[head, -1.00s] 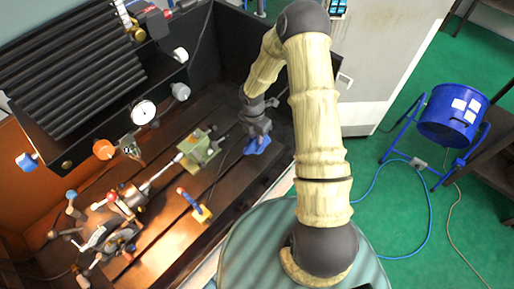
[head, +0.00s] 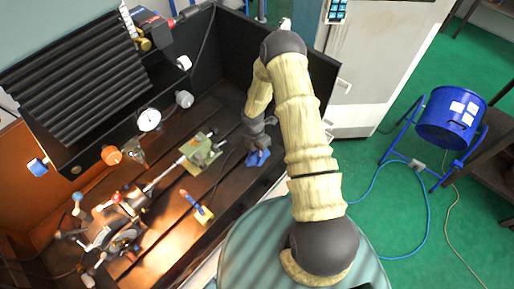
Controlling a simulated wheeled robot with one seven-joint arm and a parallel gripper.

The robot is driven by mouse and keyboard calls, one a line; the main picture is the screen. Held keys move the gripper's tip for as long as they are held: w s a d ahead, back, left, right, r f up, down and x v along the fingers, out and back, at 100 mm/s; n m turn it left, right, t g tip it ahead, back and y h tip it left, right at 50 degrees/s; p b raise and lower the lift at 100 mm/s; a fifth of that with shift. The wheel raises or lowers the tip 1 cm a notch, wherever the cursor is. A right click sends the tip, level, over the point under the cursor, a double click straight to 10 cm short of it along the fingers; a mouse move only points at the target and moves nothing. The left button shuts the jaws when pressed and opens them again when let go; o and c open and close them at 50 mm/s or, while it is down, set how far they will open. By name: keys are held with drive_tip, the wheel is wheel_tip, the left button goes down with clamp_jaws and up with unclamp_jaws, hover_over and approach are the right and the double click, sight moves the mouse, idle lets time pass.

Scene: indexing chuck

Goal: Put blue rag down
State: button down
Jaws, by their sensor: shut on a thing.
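The blue rag (head: 258,158) is at the right part of the dark slotted machine bed (head: 225,182), in the head view. My gripper (head: 258,147) is directly above the rag, pointing down, and is shut on it. The fingertips are small and partly hidden by the wrist. The rag hangs or lies at bed level; I cannot tell whether it touches the bed.
A green vise-like block (head: 200,152) stands left of the rag. A blue-handled tool (head: 197,207) lies in front of it. The chuck with ball-ended levers (head: 115,225) is at the lower left. A dark wall (head: 290,80) rises behind my arm.

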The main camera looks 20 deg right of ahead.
drive_tip(key=c, duration=1.3)
unclamp_jaws()
drive_tip(key=shift+f, duration=0.1)
drive_tip(key=shift+w+a+r+b, duration=0.15)
drive_tip(key=shift+r+b, duration=0.55)
drive_tip(key=shift+r, duration=1.3)
drive_tip(key=shift+w+a+r+b, duration=0.15)
drive_tip(key=shift+r+b, duration=0.6)
drive_tip(key=shift+r, duration=1.3)
drive_tip(key=shift+w+r+b, duration=0.15)
drive_tip(key=shift+r+b, duration=0.55)
drive_tip(key=shift+r, duration=1.3)
